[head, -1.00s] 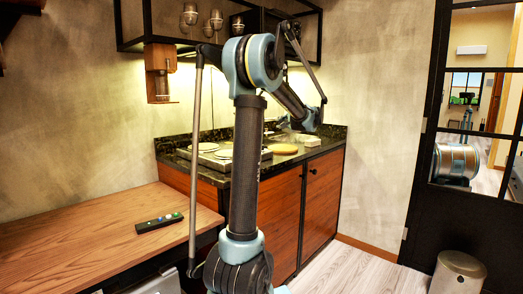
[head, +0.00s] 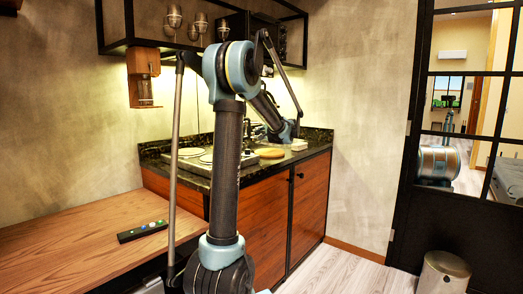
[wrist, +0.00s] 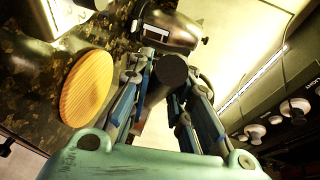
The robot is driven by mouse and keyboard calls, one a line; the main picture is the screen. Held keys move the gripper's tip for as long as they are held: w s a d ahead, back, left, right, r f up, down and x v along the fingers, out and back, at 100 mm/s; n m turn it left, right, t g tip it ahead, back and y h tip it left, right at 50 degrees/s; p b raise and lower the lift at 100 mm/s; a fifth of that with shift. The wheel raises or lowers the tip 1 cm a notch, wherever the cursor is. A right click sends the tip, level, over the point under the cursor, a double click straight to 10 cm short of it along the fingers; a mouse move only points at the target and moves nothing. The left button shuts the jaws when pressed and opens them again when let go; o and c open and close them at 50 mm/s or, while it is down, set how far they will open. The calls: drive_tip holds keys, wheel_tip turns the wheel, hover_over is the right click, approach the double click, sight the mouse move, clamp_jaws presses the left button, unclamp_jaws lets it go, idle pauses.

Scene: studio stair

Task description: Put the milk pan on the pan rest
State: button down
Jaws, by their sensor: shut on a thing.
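The pan rest looks to be the round yellow wooden disc (wrist: 88,88) on the dark stone counter, left of my fingers in the wrist view. It also shows flat on the counter in the head view (head: 270,153). My gripper (wrist: 170,78) is shut on a dark rounded grip, seemingly the handle (wrist: 173,69) of the milk pan. A dark shiny metal body just beyond the fingertips may be the milk pan (wrist: 165,32); its join to the handle is unclear. My gripper and the pan cannot be made out in the head view.
A hob with pale plates (head: 192,153) lies on the counter, left of the disc. Control knobs (wrist: 295,108) show at the right of the wrist view. A black-framed shelf (head: 160,45) hangs above. A wooden desk (head: 80,235) with a remote (head: 142,231) stands front left.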

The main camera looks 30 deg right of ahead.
drive_tip(key=shift+f, duration=3.15)
drive_tip(key=c, duration=1.5)
unclamp_jaws()
drive_tip(key=shift+o, duration=0.2)
drive_tip(key=v, duration=1.2)
drive_tip(key=shift+s+d, duration=0.1)
